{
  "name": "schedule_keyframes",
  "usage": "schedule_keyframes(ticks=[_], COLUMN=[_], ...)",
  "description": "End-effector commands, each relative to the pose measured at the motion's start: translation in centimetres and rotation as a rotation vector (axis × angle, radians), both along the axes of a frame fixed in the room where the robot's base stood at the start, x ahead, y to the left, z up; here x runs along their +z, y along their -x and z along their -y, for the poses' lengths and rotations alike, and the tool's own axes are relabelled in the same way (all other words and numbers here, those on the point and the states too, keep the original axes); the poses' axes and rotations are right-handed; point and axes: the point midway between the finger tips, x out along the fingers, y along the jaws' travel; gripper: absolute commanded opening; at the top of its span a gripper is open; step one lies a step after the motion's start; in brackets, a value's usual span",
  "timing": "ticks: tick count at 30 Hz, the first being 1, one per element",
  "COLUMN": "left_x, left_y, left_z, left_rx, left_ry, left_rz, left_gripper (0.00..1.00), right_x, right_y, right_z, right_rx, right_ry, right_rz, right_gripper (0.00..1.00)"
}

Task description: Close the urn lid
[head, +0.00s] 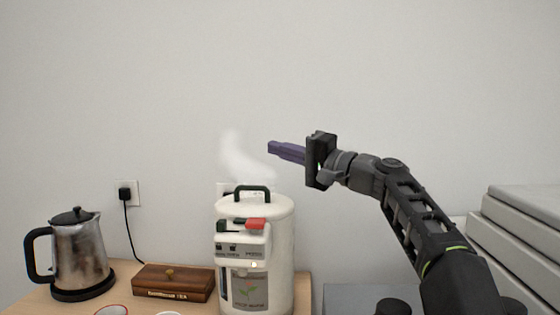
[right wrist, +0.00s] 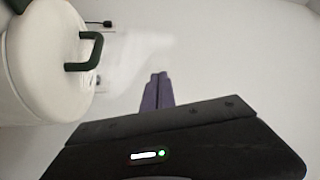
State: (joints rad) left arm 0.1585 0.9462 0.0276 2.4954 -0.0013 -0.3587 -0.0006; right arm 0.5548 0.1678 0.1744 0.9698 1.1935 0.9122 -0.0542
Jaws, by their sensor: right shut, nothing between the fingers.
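The white urn (head: 280,235) stands on the wooden counter in the head view. Its lid (head: 262,203) has a dark green handle (head: 252,188) on top and appears seated flat on the body. Steam rises behind the lid. The lid also shows at the left of the right wrist view (right wrist: 45,35). My right gripper (head: 272,149) is shut and empty, its purple fingers pointing left, above and to the right of the lid, apart from it. The shut fingers also show in the right wrist view (right wrist: 158,82). My left gripper is out of view.
A steel kettle (head: 82,258) and a wooden tea box (head: 173,283) stand left of the urn. Cup rims (head: 112,310) show at the bottom edge. Stacked grey trays or cases (head: 520,245) are at the right.

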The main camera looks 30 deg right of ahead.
Motion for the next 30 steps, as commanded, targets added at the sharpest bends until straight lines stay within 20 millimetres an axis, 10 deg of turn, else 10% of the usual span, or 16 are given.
schedule_keyframes(ticks=[6,30], left_x=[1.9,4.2], left_y=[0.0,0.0], left_z=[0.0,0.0], left_rx=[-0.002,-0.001], left_ry=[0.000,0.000], left_rz=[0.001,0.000], left_gripper=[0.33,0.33], right_x=[3.2,5.7], right_y=[0.0,0.0], right_z=[0.0,0.0], right_rx=[0.000,0.000], right_ry=[-0.001,0.000], right_rz=[0.000,0.000], right_gripper=[0.00,0.00])
